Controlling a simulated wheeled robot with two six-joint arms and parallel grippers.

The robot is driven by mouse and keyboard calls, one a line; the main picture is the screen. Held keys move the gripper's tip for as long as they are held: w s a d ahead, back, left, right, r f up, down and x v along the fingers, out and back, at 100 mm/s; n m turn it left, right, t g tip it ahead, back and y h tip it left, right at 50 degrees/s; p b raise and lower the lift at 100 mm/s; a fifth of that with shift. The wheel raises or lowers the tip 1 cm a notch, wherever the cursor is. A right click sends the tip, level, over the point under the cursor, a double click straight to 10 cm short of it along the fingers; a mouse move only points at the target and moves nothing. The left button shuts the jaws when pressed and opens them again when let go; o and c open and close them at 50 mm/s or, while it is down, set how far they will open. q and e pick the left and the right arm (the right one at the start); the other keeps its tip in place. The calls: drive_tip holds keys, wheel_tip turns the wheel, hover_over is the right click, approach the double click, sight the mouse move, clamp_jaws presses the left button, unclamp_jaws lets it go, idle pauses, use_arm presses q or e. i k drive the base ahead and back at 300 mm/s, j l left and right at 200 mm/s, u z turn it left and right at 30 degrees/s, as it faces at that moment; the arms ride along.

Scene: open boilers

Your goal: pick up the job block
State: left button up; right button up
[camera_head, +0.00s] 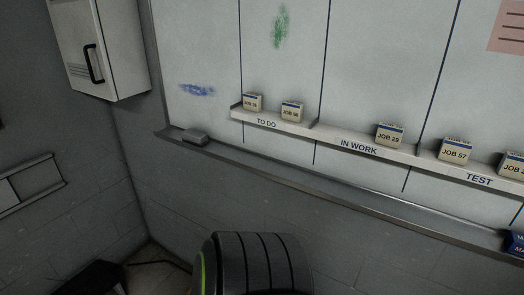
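Several small pale job blocks with blue top bands stand on a narrow shelf (335,137) along the whiteboard. Two blocks are over the "TO DO" label: a left one (252,103) and a right one (291,113), their numbers too small to read surely. The JOB 29 block (389,136) stands over "IN WORK". The JOB 57 block (455,152) stands over "TEST", and another block (513,168) is cut off by the right edge. Neither of my grippers is in view.
The whiteboard (365,60) has dark column lines and blue and green smudges. A grey eraser-like block (195,137) lies on its lower ledge (270,172). A dark blue box (515,242) sits at the ledge's right end. A white wall cabinet (100,50) hangs at upper left.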

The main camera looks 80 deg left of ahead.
sight(252, 103)
drive_tip(key=j+u, duration=0.2)
drive_tip(key=u, duration=2.45)
